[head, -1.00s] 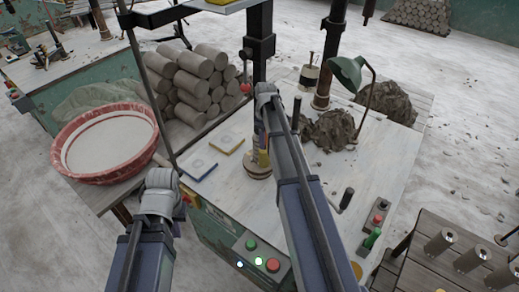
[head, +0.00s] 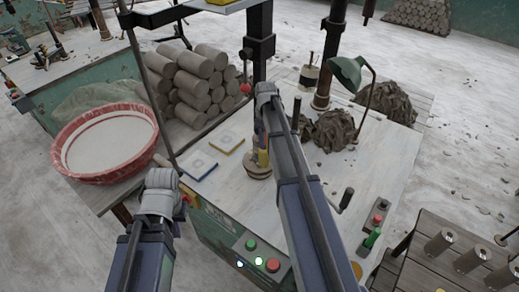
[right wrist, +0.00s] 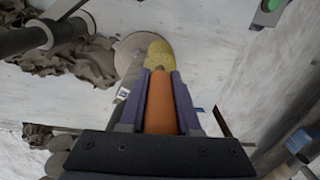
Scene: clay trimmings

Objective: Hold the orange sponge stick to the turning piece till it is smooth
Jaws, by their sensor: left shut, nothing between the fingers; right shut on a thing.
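My right gripper (right wrist: 160,82) is shut on the orange sponge stick (right wrist: 161,108), which lies between its two fingers in the right wrist view. The stick's yellow sponge end (right wrist: 159,52) overlaps the edge of a pale round disc (right wrist: 129,45); I cannot tell whether they touch. In the head view the turning piece on its round wheel (head: 257,172) stands at mid-table, partly hidden by my right arm and gripper (head: 262,150). My left gripper (head: 161,178) is shut and empty at the table's near left edge, mostly hidden by its own wrist.
Two flat pads, blue-edged (head: 199,166) and yellow-edged (head: 227,140), lie left of the wheel. A red basin (head: 68,165) and stacked clay cylinders (head: 190,80) stand further left. A green lamp (head: 345,72) and clay trimmings (head: 331,130) are behind right. Buttons (head: 273,265) line the front.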

